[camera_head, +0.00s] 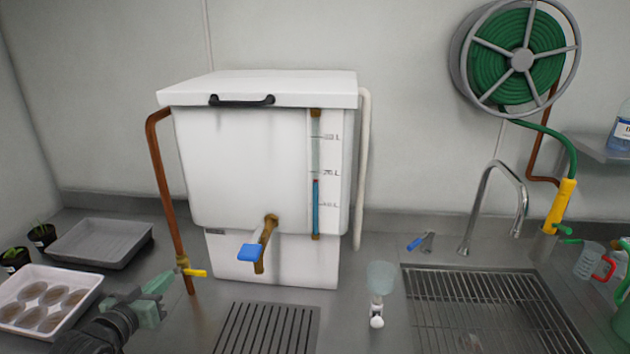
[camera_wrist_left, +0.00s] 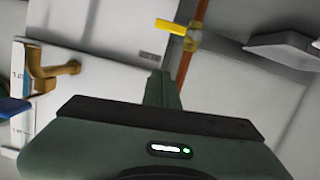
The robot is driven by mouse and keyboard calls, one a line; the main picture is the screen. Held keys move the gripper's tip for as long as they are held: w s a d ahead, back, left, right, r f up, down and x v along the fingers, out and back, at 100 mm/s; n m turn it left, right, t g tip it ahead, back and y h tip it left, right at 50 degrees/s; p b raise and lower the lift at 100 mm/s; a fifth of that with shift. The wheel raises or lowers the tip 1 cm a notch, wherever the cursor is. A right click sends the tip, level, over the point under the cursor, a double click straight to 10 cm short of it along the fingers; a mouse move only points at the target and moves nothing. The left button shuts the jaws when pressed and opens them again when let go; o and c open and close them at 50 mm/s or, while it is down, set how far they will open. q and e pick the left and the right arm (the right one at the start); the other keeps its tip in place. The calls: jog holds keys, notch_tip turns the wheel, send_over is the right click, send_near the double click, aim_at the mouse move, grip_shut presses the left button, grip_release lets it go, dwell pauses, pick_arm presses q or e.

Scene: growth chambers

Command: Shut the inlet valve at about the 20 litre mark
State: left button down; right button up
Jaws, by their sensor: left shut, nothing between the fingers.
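The white tank (camera_head: 250,160) stands on the steel counter with its lid on. Its sight gauge (camera_head: 316,200) holds a blue column whose top, by a small red mark, is just below the 20 L line. The inlet valve's yellow lever (camera_head: 196,272) sits low on the copper pipe (camera_head: 163,180) left of the tank and points right, across the pipe. The lever also shows in the left wrist view (camera_wrist_left: 171,27), apart from the fingers. My left gripper (camera_head: 164,291) is shut and empty, just left of and a little below the lever. My right gripper is out of view.
A brass outlet tap with a blue handle (camera_head: 249,252) projects from the tank's front. A grey tray (camera_head: 100,257) and a white tray of round brown pots (camera_head: 78,292) lie left. A drain grate (camera_head: 265,330) lies in front; the sink (camera_head: 480,310) is right.

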pick_arm(q)
jog(key=c, duration=1.3)
grip_release()
jog(key=shift+c, duration=0.2)
jog(key=n+t+b, duration=0.1)
jog(key=n+b, duration=0.7)
send_near(196, 275)
jog(key=r, duration=0.2)
jog(key=w+f+n+b, duration=0.1)
jog(key=w+n, duration=0.2)
jog(key=w+f+n+t+b, duration=0.1)
jog(key=w+n+b, duration=0.1)
jog(key=w+n, duration=0.1)
jog(key=w+d+f+n+b, duration=0.1)
jog(key=w+n, duration=0.2)
jog(key=shift+w+t, duration=0.25)
jog(key=shift+t, duration=0.05)
jog(key=shift+w, duration=0.5)
